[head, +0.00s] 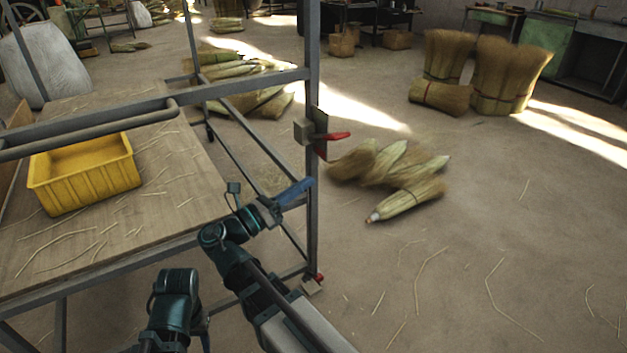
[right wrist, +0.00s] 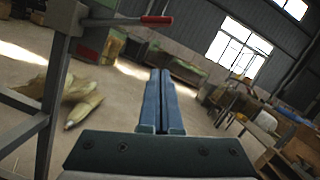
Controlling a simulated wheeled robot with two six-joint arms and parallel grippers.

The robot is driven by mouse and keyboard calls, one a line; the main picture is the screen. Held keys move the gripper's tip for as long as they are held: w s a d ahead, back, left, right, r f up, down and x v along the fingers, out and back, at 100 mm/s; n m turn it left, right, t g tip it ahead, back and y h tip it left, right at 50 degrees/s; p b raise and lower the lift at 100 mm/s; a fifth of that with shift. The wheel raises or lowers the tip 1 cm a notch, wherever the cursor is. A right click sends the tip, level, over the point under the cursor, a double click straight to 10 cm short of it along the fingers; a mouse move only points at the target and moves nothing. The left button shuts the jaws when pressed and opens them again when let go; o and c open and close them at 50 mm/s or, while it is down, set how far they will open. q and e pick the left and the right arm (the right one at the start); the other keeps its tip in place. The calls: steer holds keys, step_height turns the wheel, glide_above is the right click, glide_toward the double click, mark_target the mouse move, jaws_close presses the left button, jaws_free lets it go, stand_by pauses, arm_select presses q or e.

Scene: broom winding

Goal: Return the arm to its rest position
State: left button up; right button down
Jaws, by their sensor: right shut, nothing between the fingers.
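My right arm reaches up from the bottom of the head view. Its gripper (head: 293,193) has blue fingers pointing up and right, in front of the grey metal frame's upright post (head: 312,230). In the right wrist view the two blue fingers (right wrist: 158,95) lie side by side, shut and empty. The red lever (head: 338,136) on the post's latch is above the fingertips and apart from them; it also shows at the top of the right wrist view (right wrist: 157,19).
A yellow bin (head: 85,178) stands on the straw-littered wooden table (head: 180,215) at left. Broom bundles (head: 400,175) lie on the floor right of the post. Upright straw bundles (head: 505,75) stand farther back. The floor at lower right is mostly clear, with loose straws.

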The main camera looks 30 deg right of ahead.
steer(key=shift+a, duration=0.2)
stand_by(0.4)
steer(key=s+a+f+m+g+y, duration=0.1)
steer(key=s+a+f+m+y, duration=0.1)
steer(key=f+m+y, duration=0.5)
steer(key=s+a+f+m+y, duration=0.2)
steer(key=f, duration=0.8)
steer(key=s+a+f+m+g+y, duration=0.1)
steer(key=s+a+f+m+y, duration=0.35)
steer(key=a, duration=0.25)
steer(key=s+a+f+m+g+y, duration=0.2)
steer(key=s+a+f+m+y, duration=0.1)
steer(key=a+f+m+y, duration=0.4)
step_height(320, 180, up, 38)
steer(key=a+h+p, duration=0.1)
steer(key=a+p, duration=0.1)
steer(key=p, duration=3.4)
